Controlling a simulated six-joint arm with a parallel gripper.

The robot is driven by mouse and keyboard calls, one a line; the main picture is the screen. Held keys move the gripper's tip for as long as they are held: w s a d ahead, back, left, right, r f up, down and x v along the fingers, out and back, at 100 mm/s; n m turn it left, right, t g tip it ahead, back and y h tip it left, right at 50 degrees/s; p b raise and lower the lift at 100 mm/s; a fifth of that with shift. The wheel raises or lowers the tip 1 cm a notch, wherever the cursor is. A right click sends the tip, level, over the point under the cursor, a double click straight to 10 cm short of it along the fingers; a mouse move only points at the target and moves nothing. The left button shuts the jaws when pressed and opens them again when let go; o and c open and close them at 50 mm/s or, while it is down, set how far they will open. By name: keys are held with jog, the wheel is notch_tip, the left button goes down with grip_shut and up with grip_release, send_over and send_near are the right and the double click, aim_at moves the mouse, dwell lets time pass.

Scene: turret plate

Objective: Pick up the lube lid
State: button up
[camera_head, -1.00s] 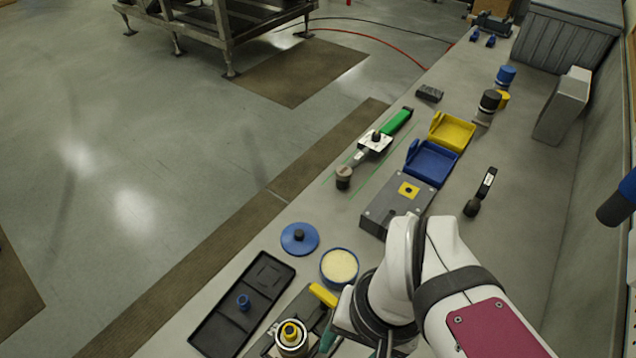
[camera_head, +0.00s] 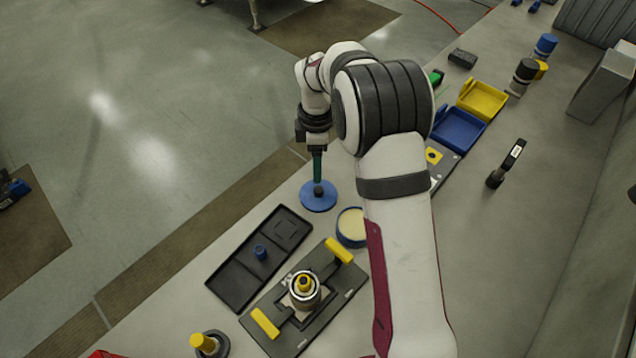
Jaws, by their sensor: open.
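The lube lid (camera_head: 313,204) is a flat blue disc with a dark knob in its middle. It lies on the bench just left of the round blue lube tub (camera_head: 350,238), which holds a pale yellow filling. My gripper (camera_head: 318,182) points down over the lid, with its green fingers at the dark knob. It is open. I cannot tell whether the fingers touch the knob or straddle it. My arm hides the right part of the tub.
A black compartment tray (camera_head: 228,278) with a small blue piece lies in front of the lid. A dark fixture plate (camera_head: 287,338) with yellow handles stands beside it. Blue (camera_head: 458,143) and yellow (camera_head: 497,110) bins are farther back. The bench edge is close left of the lid.

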aim_at(318, 189)
jog(key=f, duration=0.8)
jog(key=shift+s+d, duration=0.15)
jog(key=shift+s, duration=0.25)
grip_shut()
